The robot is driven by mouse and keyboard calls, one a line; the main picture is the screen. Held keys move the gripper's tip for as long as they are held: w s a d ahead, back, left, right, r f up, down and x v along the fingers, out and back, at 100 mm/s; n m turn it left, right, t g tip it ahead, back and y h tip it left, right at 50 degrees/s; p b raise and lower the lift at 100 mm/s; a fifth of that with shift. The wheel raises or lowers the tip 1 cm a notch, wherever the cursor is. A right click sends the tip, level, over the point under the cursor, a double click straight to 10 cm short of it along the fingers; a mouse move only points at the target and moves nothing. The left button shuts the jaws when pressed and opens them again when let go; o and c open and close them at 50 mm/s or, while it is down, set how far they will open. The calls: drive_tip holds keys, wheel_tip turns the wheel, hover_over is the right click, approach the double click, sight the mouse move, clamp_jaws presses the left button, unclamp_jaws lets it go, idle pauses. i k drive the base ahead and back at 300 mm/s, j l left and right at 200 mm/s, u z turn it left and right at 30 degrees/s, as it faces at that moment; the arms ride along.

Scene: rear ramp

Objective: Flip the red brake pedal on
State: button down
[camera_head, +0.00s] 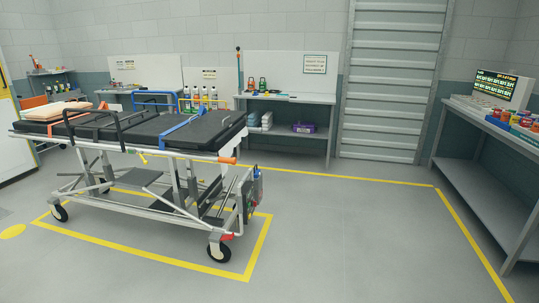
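A wheeled stretcher (130,140) with a black mattress stands at the left, inside a yellow floor outline. A small red piece (227,236), which looks like the brake pedal, sits low at the stretcher's near right end, just above the front caster wheel (219,252). It is too small to tell whether it is up or down. My gripper and arm are not in view.
Open grey floor (340,230) lies right of the stretcher. A metal bench (490,165) with boxes stands along the right side. Back workbenches (290,98) hold bottles and bins. A grey roller shutter (393,80) is closed at the back.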

sight(230, 237)
drive_tip(key=i+l, duration=0.1)
drive_tip(key=i, duration=0.8)
drive_tip(key=i+l+u, duration=0.15)
drive_tip(key=i, duration=0.75)
drive_tip(key=i+l+u, duration=0.15)
drive_tip(key=i+u, duration=0.3)
drive_tip(key=i+l+u, duration=1.2)
drive_tip(key=l+u, duration=0.15)
